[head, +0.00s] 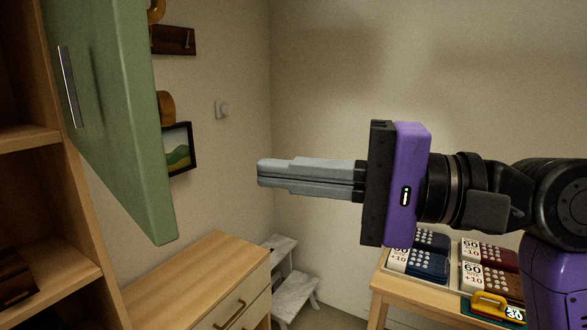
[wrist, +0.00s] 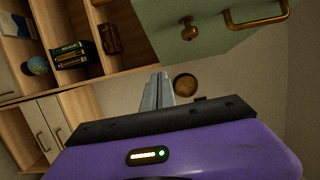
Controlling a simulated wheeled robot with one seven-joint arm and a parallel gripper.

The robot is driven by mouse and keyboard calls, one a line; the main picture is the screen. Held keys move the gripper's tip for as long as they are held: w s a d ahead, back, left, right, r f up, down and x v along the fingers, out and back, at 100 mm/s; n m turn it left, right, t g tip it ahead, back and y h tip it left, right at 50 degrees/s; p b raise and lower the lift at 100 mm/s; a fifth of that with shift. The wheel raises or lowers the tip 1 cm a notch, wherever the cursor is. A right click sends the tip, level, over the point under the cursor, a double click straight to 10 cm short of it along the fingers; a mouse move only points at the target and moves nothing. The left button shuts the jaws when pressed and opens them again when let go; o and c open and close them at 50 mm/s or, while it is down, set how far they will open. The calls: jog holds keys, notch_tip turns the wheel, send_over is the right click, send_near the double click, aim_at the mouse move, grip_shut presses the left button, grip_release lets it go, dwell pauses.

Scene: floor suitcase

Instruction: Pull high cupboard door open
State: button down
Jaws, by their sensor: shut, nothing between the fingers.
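The green cupboard door (head: 115,110) stands swung out from the wooden shelf unit at the upper left of the head view. A shiny metal strip (head: 68,86) is on the face I see there. In the wrist view the green door (wrist: 215,25) fills the upper right, with a brass knob (wrist: 190,28) and a brass bar handle (wrist: 258,16) on it. The open shelves beside it are exposed. My gripper (head: 260,172) is shut and empty, pointing left. It is to the right of the door in the head view, apart from the handle. Its fingers show in the wrist view (wrist: 156,88).
The shelf unit (head: 45,205) holds a globe (wrist: 37,65), books (wrist: 70,55) and a brown case (wrist: 110,38). A wooden drawer chest (head: 195,280) and a grey step stool (head: 292,290) are below. A small table (head: 385,285) with boxed items is lower right.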

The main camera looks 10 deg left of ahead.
jog(key=s+d+b, duration=0.2)
jog(key=d+b, duration=0.1)
jog(key=d, duration=0.7)
jog(key=w+d+r+m+t, duration=0.1)
jog(key=w+d+r+t, duration=0.1)
jog(key=w+d+t, duration=0.9)
jog(key=d+f+m+t+h, duration=0.3)
jog(key=f+t+h, duration=0.2)
jog(key=f+h, duration=0.15)
jog(key=d+f+m+t+h, duration=0.3)
jog(key=f+t+h, duration=0.2)
jog(key=f, duration=0.2)
jog(key=s+d+f+h, duration=0.3)
jog(key=s+f+h, duration=0.6)
jog(key=f, duration=0.6)
jog(key=s+f+n+g, duration=0.2)
jog(key=s+f, duration=0.3)
jog(key=s, duration=0.4)
jog(key=s+a+f+n+g+y, duration=0.1)
jog(key=s+f+n+g, duration=0.2)
jog(key=s+f, duration=0.3)
jog(key=s+a+f+n+g+y, duration=0.1)
jog(key=s+f, duration=0.5)
jog(key=s, duration=0.8)
jog(key=shift+s+a+f+n+g+b, duration=0.2)
jog(key=shift+s+f+n+g+b, duration=0.1)
jog(key=shift+n+g, duration=0.65)
